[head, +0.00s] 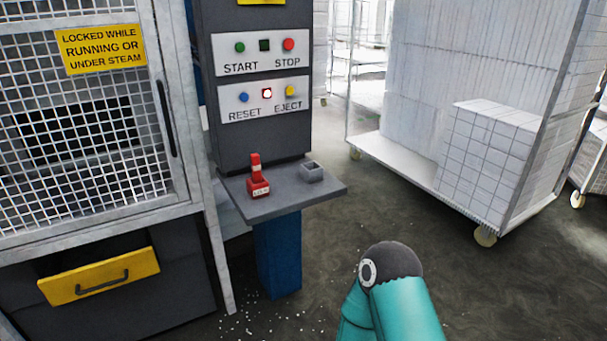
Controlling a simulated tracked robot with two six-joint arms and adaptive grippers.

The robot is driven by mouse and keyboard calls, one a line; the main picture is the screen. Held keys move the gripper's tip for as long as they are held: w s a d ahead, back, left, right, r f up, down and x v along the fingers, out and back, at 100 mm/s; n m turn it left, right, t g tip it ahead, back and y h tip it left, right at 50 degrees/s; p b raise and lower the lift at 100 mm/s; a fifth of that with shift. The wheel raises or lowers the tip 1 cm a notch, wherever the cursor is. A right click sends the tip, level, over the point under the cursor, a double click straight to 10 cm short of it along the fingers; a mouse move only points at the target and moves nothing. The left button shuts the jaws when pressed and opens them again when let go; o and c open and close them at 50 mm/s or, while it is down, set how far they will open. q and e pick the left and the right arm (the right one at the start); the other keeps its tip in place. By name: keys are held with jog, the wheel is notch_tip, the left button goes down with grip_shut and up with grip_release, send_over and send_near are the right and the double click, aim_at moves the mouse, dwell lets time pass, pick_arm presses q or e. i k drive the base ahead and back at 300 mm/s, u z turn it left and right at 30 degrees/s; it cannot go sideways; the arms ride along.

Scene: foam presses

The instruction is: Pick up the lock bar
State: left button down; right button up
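A red upright piece with a white band (255,166) stands on the grey shelf (285,203) under the control panel. It looks like the lock bar. Its lower end is at a red block with a small white label (258,188); I cannot tell whether the two are one piece or the bar sits in the block. A small grey open-topped holder (312,174) is to its right on the same shelf, and it looks empty. Neither of my grippers is in view; only a teal link of my own arm shows at the bottom, right of the middle.
A control panel (262,80) with START, STOP, RESET and EJECT buttons rises behind the shelf. A mesh guard door (75,130) with a yellow sign is at left, above a yellow-fronted drawer (100,276). A wheeled cage cart (420,170) with white blocks stands at right. The floor between is open.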

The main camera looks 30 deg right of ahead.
aim_at(255, 166)
jog(key=z, duration=0.2)
jog(key=i, duration=1)
jog(key=u, duration=0.05)
